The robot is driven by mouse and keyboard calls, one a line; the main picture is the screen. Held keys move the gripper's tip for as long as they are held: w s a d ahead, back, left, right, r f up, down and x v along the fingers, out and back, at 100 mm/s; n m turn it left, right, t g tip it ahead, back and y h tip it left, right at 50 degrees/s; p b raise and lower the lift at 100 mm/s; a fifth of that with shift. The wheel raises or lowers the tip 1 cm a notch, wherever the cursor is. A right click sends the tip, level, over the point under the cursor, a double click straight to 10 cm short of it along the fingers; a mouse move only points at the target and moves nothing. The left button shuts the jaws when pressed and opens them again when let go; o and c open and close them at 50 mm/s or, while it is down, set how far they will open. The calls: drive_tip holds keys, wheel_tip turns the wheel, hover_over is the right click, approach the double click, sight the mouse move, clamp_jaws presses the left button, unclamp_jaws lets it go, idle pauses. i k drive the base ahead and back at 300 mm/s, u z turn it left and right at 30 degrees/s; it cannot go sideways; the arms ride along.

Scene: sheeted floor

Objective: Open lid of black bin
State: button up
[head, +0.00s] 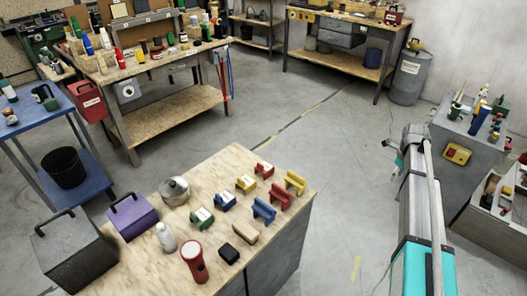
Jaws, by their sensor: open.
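A dark grey-black bin (75,262) with a black handle on its lid stands at the left front corner of the wooden-topped bench. Its lid looks shut, and the frame's lower edge comes close to its base. My arm reaches up on the right side of the picture. My gripper (390,155) shows small and partly hidden at the arm's far end, over the open floor. It is open, with nothing seen in it, and far to the right of the bin.
A purple lidded box (132,217) stands right beside the bin. A pot (174,190), a white bottle (166,237), a red flashlight (194,262) and several coloured blocks share the bench (290,172). A blue cart (35,118) stands behind left. Floor between bench and arm is clear.

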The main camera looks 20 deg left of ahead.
sight(54, 245)
drive_tip(key=z, duration=0.25)
drive_tip(key=i, duration=0.2)
drive_tip(key=u, duration=2.75)
drive_tip(key=i, duration=0.5)
drive_tip(key=z, duration=0.2)
drive_tip(key=k, duration=0.2)
